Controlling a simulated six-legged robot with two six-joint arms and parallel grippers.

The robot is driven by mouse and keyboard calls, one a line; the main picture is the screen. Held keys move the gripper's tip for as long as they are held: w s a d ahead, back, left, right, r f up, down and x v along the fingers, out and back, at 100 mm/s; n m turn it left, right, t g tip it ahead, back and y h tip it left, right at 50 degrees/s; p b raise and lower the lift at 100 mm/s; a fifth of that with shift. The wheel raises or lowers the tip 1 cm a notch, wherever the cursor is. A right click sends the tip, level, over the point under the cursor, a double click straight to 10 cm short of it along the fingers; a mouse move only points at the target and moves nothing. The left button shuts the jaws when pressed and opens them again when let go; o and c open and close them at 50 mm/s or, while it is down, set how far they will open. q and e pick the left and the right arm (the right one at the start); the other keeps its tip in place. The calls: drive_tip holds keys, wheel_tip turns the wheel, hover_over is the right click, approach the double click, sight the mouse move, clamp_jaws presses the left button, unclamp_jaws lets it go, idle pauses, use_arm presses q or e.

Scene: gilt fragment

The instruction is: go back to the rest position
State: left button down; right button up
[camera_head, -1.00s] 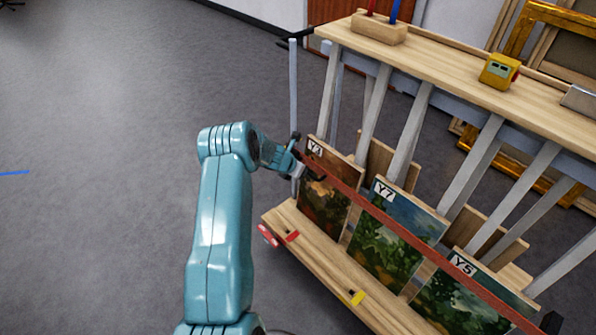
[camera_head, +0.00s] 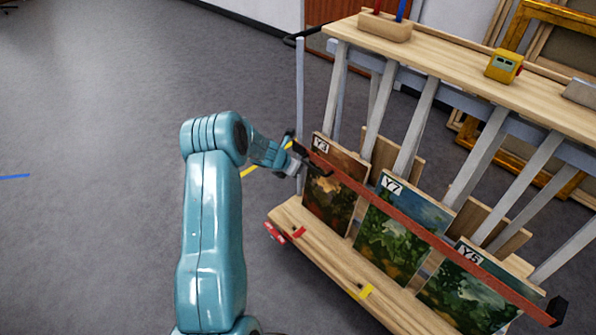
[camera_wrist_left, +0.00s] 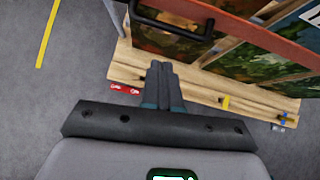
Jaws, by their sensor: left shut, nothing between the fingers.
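My left arm comes in from the bottom of the head view, bent at the elbow. My left gripper (camera_head: 298,163) is by the left end of a red bar (camera_head: 400,219) on the picture rack, near a black handle (camera_head: 318,167). In the left wrist view its two grey fingers (camera_wrist_left: 160,72) are together and empty, above the rack's wooden lower shelf (camera_wrist_left: 122,68). The black handle also shows in the wrist view (camera_wrist_left: 172,24), beyond the fingertips. Whether the fingers touch the rack I cannot tell. My right gripper is not in view.
Paintings labelled Y3 (camera_head: 333,190), Y7 (camera_head: 398,235) and Y5 (camera_head: 468,292) lean behind the red bar. The rack's top board (camera_head: 450,60) carries a yellow device (camera_head: 503,66) and a wooden block (camera_head: 384,28). Open grey floor (camera_head: 90,200) lies left.

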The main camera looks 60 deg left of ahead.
use_arm(q)
drive_tip(key=a+v, duration=0.1)
drive_tip(key=v, duration=0.5)
drive_tip(key=shift+s+d+r, duration=0.15)
drive_tip(key=shift+s+d, duration=0.05)
drive_tip(key=shift+d, duration=0.1)
